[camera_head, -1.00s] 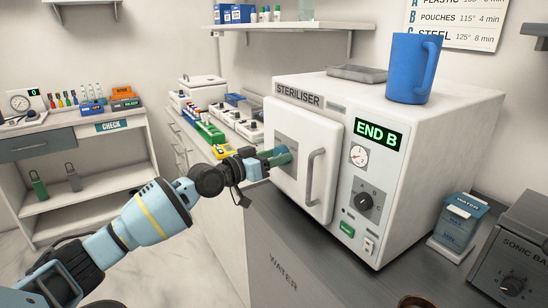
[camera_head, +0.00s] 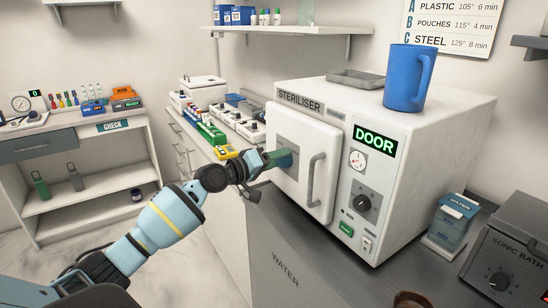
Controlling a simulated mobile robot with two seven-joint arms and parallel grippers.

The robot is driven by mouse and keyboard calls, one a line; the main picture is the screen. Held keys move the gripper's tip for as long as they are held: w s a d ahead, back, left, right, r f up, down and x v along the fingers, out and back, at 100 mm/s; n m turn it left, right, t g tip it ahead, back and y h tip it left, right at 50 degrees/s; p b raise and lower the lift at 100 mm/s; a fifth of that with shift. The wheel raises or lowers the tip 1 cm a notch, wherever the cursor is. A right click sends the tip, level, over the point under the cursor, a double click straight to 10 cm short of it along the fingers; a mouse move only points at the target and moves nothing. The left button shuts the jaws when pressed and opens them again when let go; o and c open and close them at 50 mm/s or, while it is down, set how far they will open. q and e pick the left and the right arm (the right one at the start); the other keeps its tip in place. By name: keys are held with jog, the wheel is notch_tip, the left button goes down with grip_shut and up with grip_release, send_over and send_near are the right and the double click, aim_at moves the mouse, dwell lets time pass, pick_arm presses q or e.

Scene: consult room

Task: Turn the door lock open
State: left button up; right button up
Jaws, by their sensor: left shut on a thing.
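The steriliser (camera_head: 440,130) is a white box on the dark counter, and its display (camera_head: 374,141) reads DOOR. Its white door (camera_head: 300,190) looks closed, with a grey vertical handle (camera_head: 316,180). My right gripper is out of view.
A blue mug (camera_head: 408,80) and a grey tray (camera_head: 355,80) stand on top of the steriliser. A water container (camera_head: 452,222) and the sonic bath (camera_head: 508,250) are on the counter to the right. Coloured racks (camera_head: 210,130) stand behind my left wrist.

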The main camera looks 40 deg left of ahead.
pick_arm(q)
jog(key=shift+a+n+h+p, duration=0.15)
jog(key=shift+n+h+p, duration=0.25)
jog(key=shift+n+p, duration=2.8)
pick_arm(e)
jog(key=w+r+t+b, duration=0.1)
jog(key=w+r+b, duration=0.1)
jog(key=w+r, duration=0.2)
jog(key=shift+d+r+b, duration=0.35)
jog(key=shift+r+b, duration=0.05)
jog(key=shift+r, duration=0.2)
pick_arm(q)
jog(key=n, duration=0.3)
jog(key=shift+f+g, duration=0.15)
jog(key=shift+g, duration=0.15)
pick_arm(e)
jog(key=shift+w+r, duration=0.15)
pick_arm(q)
jog(key=o, duration=1)
jog(key=v, duration=0.7)
jog(key=shift+s+a, duration=0.2)
jog(key=shift+s, duration=0.15)
